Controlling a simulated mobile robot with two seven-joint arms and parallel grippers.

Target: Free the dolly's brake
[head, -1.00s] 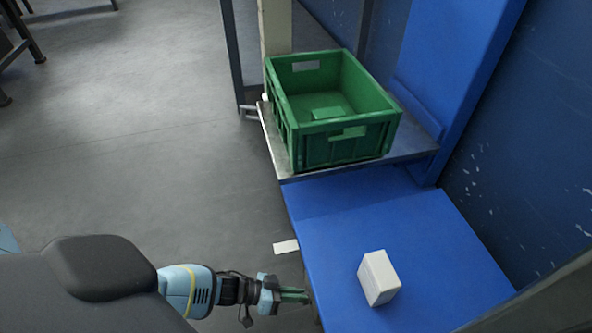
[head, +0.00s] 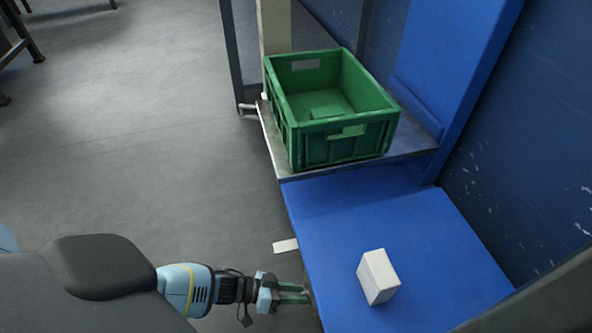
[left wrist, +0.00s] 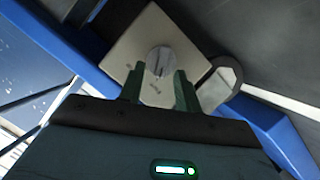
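My left gripper (head: 294,292) is at the left side of the blue table, low in the head view. Its two green fingers are apart with nothing between them there. In the left wrist view the open fingers (left wrist: 160,90) point at a round grey knob (left wrist: 160,61) with a raised ridge, on a beige square plate (left wrist: 135,42). The knob shows just beyond the gap between the fingertips; I cannot tell whether they touch it. No part is clearly marked as the dolly's brake, and the knob is hidden in the head view. My right gripper is not in view.
A green crate (head: 346,133) stands on a grey shelf (head: 420,146) behind the blue table (head: 330,225). A white block (head: 378,277) sits on the table. A small white plate (head: 285,246) shows by the table's left edge.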

